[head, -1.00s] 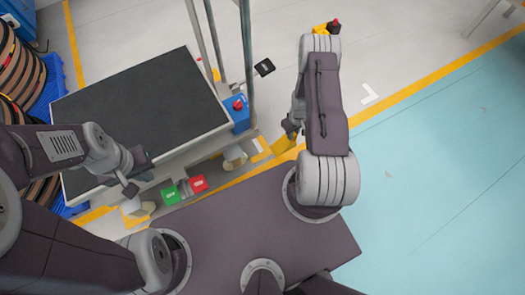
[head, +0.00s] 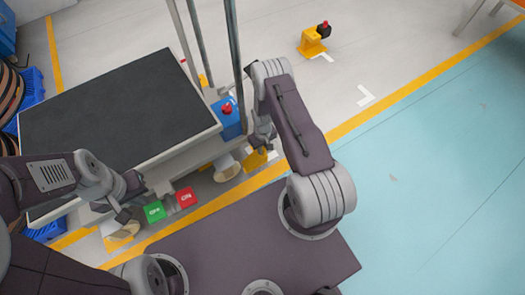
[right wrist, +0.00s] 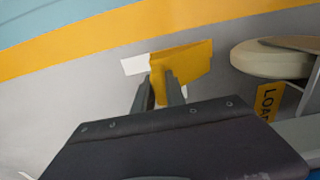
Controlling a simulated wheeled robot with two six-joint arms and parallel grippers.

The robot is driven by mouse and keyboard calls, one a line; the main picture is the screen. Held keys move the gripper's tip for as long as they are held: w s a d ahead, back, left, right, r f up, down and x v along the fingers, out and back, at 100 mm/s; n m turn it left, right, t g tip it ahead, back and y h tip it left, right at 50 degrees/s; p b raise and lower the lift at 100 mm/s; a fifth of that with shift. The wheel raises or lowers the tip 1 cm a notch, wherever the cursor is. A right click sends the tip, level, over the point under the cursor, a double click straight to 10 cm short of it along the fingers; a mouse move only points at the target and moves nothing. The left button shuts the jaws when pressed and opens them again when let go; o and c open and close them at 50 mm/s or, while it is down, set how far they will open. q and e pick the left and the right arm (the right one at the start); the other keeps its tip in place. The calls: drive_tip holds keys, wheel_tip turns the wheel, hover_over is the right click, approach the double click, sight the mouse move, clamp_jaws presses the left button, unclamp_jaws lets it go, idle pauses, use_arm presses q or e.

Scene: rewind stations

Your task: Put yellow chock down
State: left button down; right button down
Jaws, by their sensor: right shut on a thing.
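The yellow chock (head: 256,161) is low by the floor, to the right of the cart's near right caster, partly hidden by my right gripper. My right gripper (head: 263,146) is shut on it. The right wrist view shows the chock (right wrist: 190,62) between the fingertips (right wrist: 162,92), apart from the pale caster wheel (right wrist: 272,60). I cannot tell whether it touches the floor. My left gripper (head: 122,212) is at the cart's near side by the green block; its finger opening is not clear.
The cart (head: 120,105) has a dark top, upright posts and a blue box with a red button (head: 228,112). A yellow unit with a red top (head: 313,41) stands beyond. The teal floor at right is clear.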

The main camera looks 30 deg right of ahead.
drive_tip(key=c, duration=1.4)
unclamp_jaws()
drive_tip(key=shift+o, duration=0.2)
wheel_tip(320, 180, up, 12)
drive_tip(key=p, duration=0.7)
drive_tip(key=shift+r, duration=0.1)
